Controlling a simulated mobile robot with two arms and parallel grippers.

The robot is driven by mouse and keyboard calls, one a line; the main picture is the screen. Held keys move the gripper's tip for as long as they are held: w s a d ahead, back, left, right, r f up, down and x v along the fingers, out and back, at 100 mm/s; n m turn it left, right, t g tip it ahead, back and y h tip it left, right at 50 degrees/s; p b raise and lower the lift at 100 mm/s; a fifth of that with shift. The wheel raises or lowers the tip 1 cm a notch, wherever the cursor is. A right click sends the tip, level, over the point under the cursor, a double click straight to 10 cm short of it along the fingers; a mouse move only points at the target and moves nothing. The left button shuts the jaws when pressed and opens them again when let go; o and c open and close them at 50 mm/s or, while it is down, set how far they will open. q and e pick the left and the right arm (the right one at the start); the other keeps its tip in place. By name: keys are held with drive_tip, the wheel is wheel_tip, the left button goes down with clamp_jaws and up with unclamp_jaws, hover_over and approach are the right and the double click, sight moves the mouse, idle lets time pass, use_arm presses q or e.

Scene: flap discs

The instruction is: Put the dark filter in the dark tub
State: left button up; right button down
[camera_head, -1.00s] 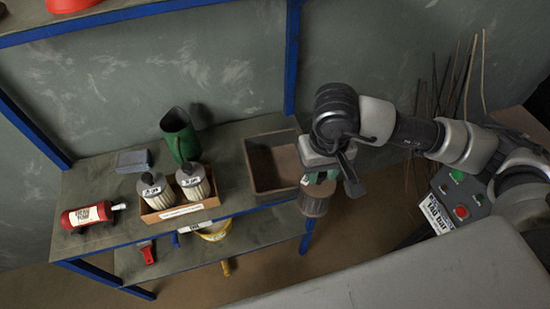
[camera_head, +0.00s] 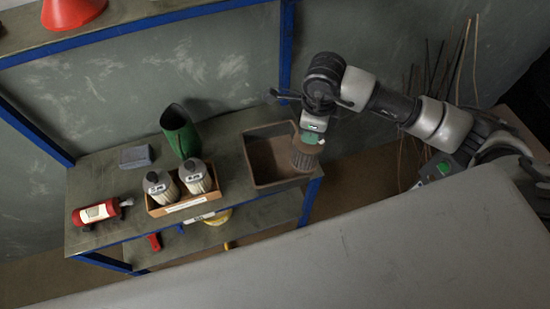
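The dark filter (camera_head: 306,158), a ribbed grey-brown cylinder with a green part at its top, hangs from my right gripper (camera_head: 312,138). The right gripper is shut on its top end; the fingers are partly hidden. The dark tub (camera_head: 266,155) is an open, empty-looking rectangular container at the right end of the shelf top. The filter is at the tub's right side and overlaps its right wall in the picture. I cannot tell whether its lower end is inside the rim or touches it. My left gripper is not in view.
A cardboard box (camera_head: 186,207) with two pale filters stands left of the tub. Behind it are a green jug (camera_head: 181,133) and a grey block (camera_head: 135,157). A red cylinder (camera_head: 97,212) lies at the left. A blue post (camera_head: 287,60) rises behind the tub.

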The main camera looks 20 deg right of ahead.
drive_tip(key=m, duration=0.1)
drive_tip(key=m+p, duration=0.1)
drive_tip(key=m, duration=0.2)
drive_tip(key=shift+w+d+r+m, duration=0.25)
drive_tip(key=shift+w+d+m, duration=0.05)
drive_tip(key=shift+d+m, duration=0.1)
drive_tip(key=m, duration=0.2)
drive_tip(key=m+p, duration=0.1)
drive_tip(key=m, duration=0.1)
drive_tip(key=d+m+p, duration=0.1)
drive_tip(key=m, duration=0.1)
drive_tip(key=shift+w+f+m, duration=0.1)
drive_tip(key=shift+w+m, duration=0.2)
drive_tip(key=shift+w, duration=0.1)
drive_tip(key=m, duration=0.2)
drive_tip(key=d+m+p, duration=0.1)
drive_tip(key=m, duration=0.1)
drive_tip(key=shift+w+f, duration=0.1)
drive_tip(key=shift+w, duration=0.1)
drive_tip(key=w+a+f+m+b, duration=0.5)
drive_tip(key=w+a+f+b, duration=0.1)
drive_tip(key=a+f+b, duration=0.3)
wheel_tip(320, 180, down, 3)
drive_tip(key=shift+w+r+m+b, duration=0.2)
drive_tip(key=shift+w+m+b, duration=0.15)
drive_tip(key=shift+b, duration=0.4)
drive_tip(key=shift+f, duration=0.1)
